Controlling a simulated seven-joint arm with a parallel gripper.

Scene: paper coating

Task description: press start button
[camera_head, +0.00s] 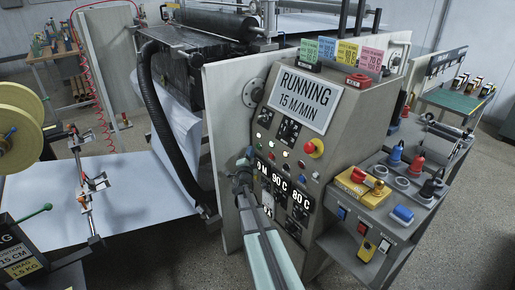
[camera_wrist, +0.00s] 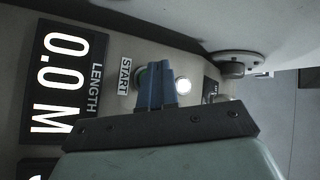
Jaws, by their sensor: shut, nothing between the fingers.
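The grey control panel shows in the head view with a sign (camera_head: 303,99) reading RUNNING 15 M/MIN. In the wrist view the START label (camera_wrist: 125,76) is beside a round green button (camera_wrist: 142,77), which is mostly hidden behind my fingers. A lit white lamp (camera_wrist: 183,85) is just right of the fingers. My gripper (camera_wrist: 157,72) is shut and empty, its blue fingertips over the button. I cannot tell whether they touch it. In the head view my gripper (camera_head: 243,168) is at the panel's left side.
A length display (camera_wrist: 62,82) reads 0.0 M. A side bench with a yellow box (camera_head: 360,186) and bottles stands to the right. A black hose (camera_head: 160,120) hangs left of the panel.

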